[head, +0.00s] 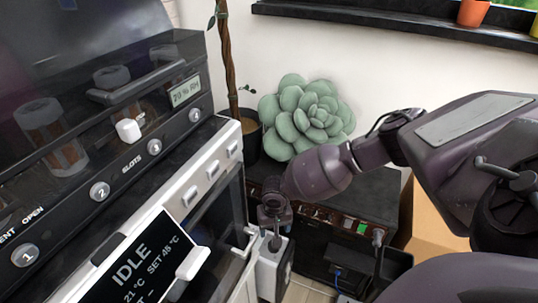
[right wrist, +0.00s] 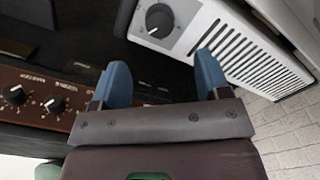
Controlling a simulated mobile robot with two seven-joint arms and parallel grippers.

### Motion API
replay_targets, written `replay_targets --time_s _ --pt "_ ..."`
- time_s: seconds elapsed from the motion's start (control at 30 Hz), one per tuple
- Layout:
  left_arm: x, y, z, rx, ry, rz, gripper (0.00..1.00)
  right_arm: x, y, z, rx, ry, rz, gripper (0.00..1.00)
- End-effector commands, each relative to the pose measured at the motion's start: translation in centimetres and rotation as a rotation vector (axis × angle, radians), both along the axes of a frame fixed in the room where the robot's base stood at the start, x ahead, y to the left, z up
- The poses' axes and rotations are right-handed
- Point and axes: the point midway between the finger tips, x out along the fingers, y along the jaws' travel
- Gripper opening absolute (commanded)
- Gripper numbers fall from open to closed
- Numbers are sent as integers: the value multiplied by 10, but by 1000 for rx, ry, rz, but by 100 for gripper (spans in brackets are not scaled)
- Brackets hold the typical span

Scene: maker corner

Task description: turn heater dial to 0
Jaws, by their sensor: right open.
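The heater is a white box with a slotted grille (right wrist: 262,58) at the upper right of the right wrist view. In the head view the heater (head: 268,277) stands low in the middle, below my right gripper (head: 275,215). In the right wrist view my right gripper (right wrist: 163,80) is open, blue fingertips apart, with nothing between them. The dial lies beyond the fingertips, apart from them. My left gripper is not in view.
A black unit with a brown knob panel (head: 320,216) stands right of the heater; its knobs (right wrist: 55,104) show in the wrist view. A white-fronted cabinet with a dark door (head: 218,222) is close on the left. A succulent (head: 305,115) stands behind.

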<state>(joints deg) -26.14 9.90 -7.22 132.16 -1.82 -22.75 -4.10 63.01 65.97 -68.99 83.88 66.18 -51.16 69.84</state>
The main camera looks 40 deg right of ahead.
Motion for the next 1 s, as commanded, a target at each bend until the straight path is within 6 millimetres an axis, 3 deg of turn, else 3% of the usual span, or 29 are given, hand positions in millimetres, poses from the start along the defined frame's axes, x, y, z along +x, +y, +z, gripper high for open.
replay_targets --time_s 0.03,0.1,0.4,0.63,0.97,1.0 --pt "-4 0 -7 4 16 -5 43 -4 0 -17 -1 13 1 69" --pt "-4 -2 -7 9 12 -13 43 -5 0 -31 0 15 0 69" --pt "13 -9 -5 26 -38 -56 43 -5 0 -78 -1 14 1 69" --pt "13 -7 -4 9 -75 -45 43 -3 0 -92 -1 6 0 69" --pt "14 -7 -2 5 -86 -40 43 -1 0 -92 -2 3 0 69" --pt "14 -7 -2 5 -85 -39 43 -1 0 -92 -2 3 0 65"
